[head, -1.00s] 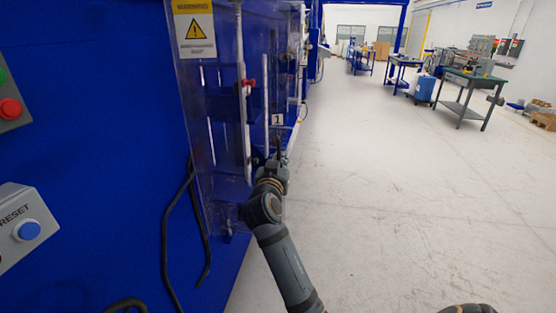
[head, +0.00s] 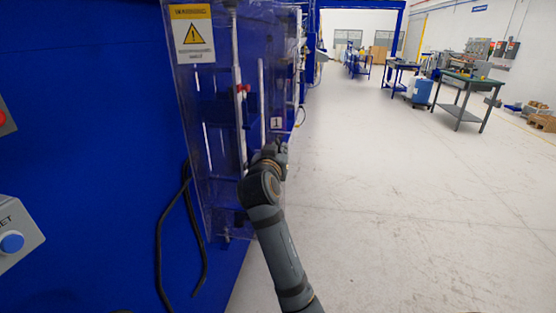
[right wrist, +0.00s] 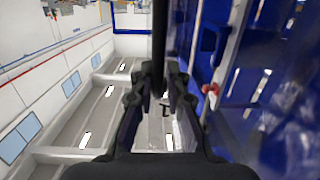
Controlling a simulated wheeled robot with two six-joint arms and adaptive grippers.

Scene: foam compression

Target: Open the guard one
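Guard one is a clear panel (head: 213,120) on the blue machine, with a yellow warning plate (head: 192,33) on it. A small plate marked "1" (head: 277,123) sits by its far edge. My right gripper (head: 279,146) is just below that plate, at the panel's far side. In the right wrist view, a dark upright bar, seemingly the guard's handle (right wrist: 160,32), runs down between the two closely spaced fingers (right wrist: 161,78). The fingers look shut on it, though the contact is partly hidden. My left gripper is not in view.
A reset box with a blue button (head: 12,243) is at the left. A black cable (head: 162,240) hangs on the blue wall. A red part (head: 243,88) sits behind the clear panel. The floor (head: 400,230) to the right is clear; a table (head: 468,82) stands farther off.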

